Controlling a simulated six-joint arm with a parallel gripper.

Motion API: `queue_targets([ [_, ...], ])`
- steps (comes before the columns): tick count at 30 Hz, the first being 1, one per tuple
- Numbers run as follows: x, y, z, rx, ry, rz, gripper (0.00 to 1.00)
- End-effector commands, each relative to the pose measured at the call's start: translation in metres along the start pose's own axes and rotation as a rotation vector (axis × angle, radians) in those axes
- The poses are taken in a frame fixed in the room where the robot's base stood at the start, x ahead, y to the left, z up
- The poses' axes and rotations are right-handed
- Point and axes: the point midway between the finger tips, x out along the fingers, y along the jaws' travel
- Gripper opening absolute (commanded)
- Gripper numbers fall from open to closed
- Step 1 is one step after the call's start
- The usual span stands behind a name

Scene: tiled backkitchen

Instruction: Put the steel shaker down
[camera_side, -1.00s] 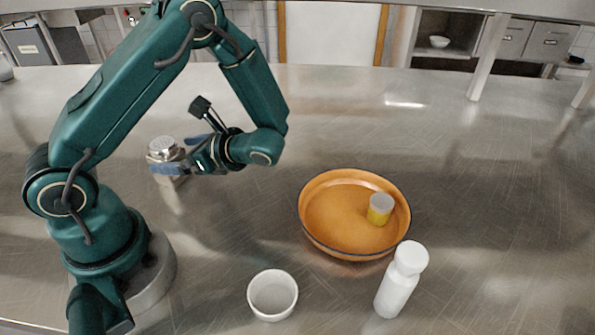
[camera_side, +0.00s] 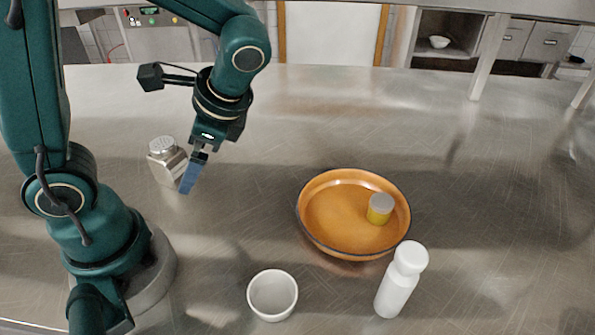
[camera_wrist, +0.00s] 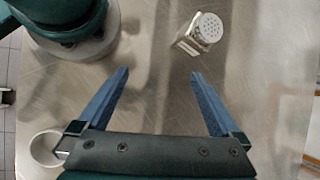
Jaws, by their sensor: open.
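The steel shaker (camera_side: 166,161), with a perforated round top, stands upright on the steel counter near my base in the side view. It also shows in the wrist view (camera_wrist: 199,34), beyond the fingertips at the upper right. My gripper (camera_side: 187,186) is open and empty, its blue fingers pointing down to the right of the shaker in the side view. In the wrist view the fingers (camera_wrist: 158,74) are spread wide with bare counter between them, apart from the shaker. The shaker's lower right edge is close to or partly behind the fingers in the side view.
An orange dish (camera_side: 330,215) holds a small yellow cup with a grey top (camera_side: 380,209). A white bowl (camera_side: 272,295) and a white bottle (camera_side: 398,282) stand in front. The counter (camera_side: 500,200) is clear at the right.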

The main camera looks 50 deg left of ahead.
Motion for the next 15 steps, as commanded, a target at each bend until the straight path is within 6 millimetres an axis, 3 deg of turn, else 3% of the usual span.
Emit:
queue_targets([
  [9, -0.039, 0.027, -0.001, -0.431, 0.493, 0.133, 1.00],
  [15, -0.061, 0.035, -0.004, -0.649, 0.746, 0.204, 1.00],
])
